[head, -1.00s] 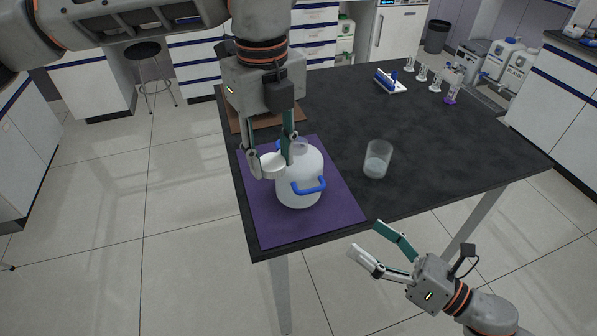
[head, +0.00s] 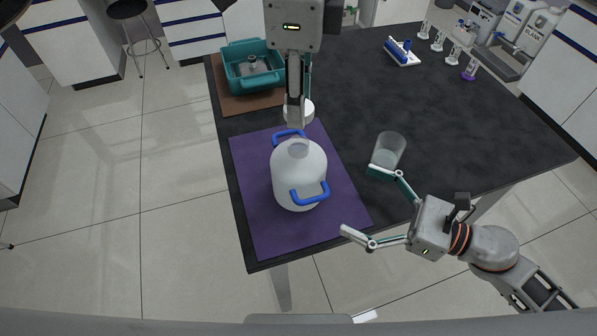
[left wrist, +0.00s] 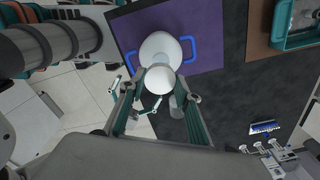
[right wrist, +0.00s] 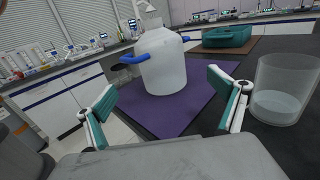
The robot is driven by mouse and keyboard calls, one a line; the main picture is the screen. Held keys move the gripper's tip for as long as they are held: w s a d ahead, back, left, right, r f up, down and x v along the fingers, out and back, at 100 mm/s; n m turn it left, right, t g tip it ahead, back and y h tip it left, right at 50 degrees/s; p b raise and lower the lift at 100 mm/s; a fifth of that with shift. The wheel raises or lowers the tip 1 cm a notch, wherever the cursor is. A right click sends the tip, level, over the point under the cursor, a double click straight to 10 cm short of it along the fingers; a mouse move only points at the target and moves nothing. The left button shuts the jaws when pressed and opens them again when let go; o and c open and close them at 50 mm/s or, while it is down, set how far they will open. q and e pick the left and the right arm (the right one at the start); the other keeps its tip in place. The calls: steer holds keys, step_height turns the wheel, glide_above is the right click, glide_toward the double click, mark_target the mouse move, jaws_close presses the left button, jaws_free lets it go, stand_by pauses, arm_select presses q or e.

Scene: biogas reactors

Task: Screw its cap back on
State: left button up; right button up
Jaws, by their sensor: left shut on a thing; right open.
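The white bottle (head: 298,180) with blue handles stands upright on a purple mat (head: 258,215), its neck (head: 299,148) uncovered. My left gripper (head: 297,112) is shut on the white cap (head: 306,108), holding it just behind the neck in the head view, apart from it. In the left wrist view the cap (left wrist: 158,79) sits between the fingertips and overlaps the bottle (left wrist: 160,46). My right gripper (head: 357,200) is open and empty, to the right of the bottle. In the right wrist view the bottle (right wrist: 163,70) stands beyond its spread fingers.
A clear beaker (head: 388,150) stands on the dark table close to a right fingertip. A teal tray (head: 236,72) lies on a brown mat at the back left. A rack (head: 402,52) and several small stands are at the back right. The middle back is clear.

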arm_select(q)
steer(key=shift+w, duration=0.1)
arm_select(e)
steer(key=shift+w+a, duration=0.4)
steer(key=shift+a, duration=0.05)
steer(key=x, duration=1.1)
steer(key=c, duration=1.7)
arm_select(q)
glide_above(299, 143)
steer(key=shift+f, duration=2.55)
